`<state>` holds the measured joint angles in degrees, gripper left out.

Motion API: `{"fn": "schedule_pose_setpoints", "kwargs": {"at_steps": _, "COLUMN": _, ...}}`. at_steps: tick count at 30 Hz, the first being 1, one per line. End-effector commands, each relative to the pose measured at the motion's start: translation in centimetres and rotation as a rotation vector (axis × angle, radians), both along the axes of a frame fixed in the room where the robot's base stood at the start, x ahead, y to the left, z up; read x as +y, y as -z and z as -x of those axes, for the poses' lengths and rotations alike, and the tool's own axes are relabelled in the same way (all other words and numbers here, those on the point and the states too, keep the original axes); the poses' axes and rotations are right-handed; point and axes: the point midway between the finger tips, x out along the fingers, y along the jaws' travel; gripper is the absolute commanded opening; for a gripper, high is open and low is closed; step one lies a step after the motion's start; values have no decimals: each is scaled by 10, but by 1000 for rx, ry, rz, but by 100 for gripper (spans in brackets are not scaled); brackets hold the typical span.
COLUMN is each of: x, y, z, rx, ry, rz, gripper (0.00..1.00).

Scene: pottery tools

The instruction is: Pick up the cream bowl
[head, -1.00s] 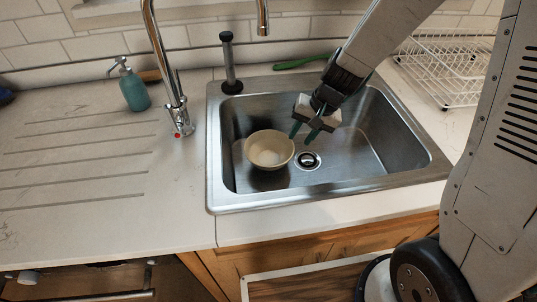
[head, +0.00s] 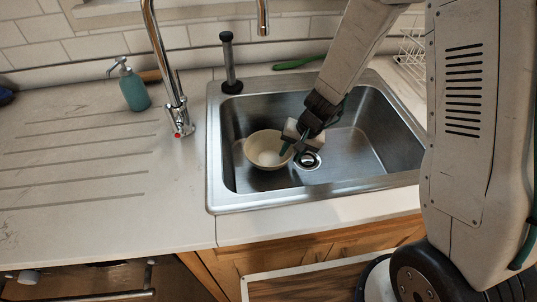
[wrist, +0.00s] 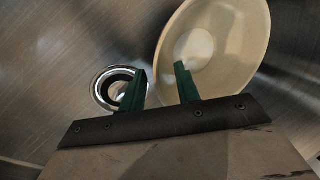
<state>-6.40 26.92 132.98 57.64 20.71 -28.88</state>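The cream bowl (head: 268,149) stands upright on the floor of the steel sink (head: 340,177), left of the drain. In the wrist view the bowl (wrist: 232,45) fills the upper right. My gripper (head: 290,152) is at the bowl's right rim, with its green fingers pointing down and left. In the wrist view my gripper (wrist: 160,82) is open, with a gap between the fingers. The right finger overlaps the bowl's interior and the left finger is outside it, beside the drain. Nothing shows held between them. I cannot tell whether a finger touches the bowl.
The drain (head: 308,161) lies just right of the bowl. A chrome faucet (head: 168,80) and a teal soap bottle (head: 134,91) stand left of the sink. A black-topped plunger-like post (head: 229,62) stands at its back edge. A white wire rack (head: 412,55) is at the right.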

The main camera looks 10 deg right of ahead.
Motion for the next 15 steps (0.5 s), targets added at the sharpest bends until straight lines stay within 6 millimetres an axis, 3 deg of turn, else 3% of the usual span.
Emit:
{"fn": "schedule_pose_setpoints", "kwargs": {"at_steps": 1, "x": 0, "y": 0, "z": 0, "rx": 0, "ry": 0, "rz": 0, "gripper": 29}}
{"fn": "schedule_pose_setpoints", "kwargs": {"at_steps": 4, "x": 0, "y": 0, "z": 0, "rx": 0, "ry": 0, "rz": 0, "gripper": 2}}
{"fn": "schedule_pose_setpoints", "kwargs": {"at_steps": 15, "x": 0, "y": -1, "z": 0, "rx": -1, "ry": 0, "rz": 0, "gripper": 0}}
